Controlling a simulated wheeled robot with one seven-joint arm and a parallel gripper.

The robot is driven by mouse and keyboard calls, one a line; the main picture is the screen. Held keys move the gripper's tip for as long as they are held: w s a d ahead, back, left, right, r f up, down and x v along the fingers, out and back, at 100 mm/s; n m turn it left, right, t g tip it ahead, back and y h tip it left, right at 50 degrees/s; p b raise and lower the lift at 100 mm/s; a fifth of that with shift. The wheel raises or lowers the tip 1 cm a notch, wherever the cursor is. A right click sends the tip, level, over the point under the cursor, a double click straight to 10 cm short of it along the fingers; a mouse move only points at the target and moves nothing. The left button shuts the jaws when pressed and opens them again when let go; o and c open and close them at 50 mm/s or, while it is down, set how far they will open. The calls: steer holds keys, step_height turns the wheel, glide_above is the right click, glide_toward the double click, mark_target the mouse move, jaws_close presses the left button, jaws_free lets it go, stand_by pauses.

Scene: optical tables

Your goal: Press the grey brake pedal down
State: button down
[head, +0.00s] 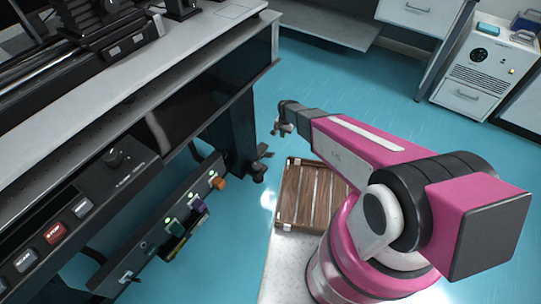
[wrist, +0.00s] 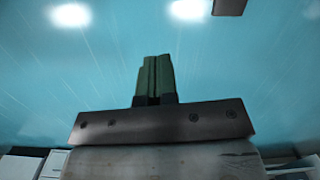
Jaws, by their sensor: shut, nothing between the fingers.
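The grey brake pedal (head: 265,152) appears as a small lever at the foot of the table's dark leg, just above a dark caster (head: 258,174) in the head view. My gripper (head: 279,131) is beyond and slightly right of the pedal in that picture, apart from it and above the blue floor. In the wrist view my gripper's green fingers (wrist: 155,78) are closed together with nothing between them. The pedal cannot be made out in the wrist view, where mostly blue floor shows.
White cabinets (head: 485,70) stand at the far right. The floor beyond my gripper is clear.

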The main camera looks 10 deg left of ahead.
glide_toward(271, 154)
steer(key=shift+s+a+r+m, duration=0.1)
steer(key=shift+s+m, duration=0.05)
steer(key=shift+m, duration=0.15)
steer(key=shift+s+f, duration=0.15)
steer(key=shift+f, duration=1.6)
steer(key=shift+s+f, duration=0.15)
steer(key=shift+f, duration=1.6)
steer(key=shift+a, duration=0.1)
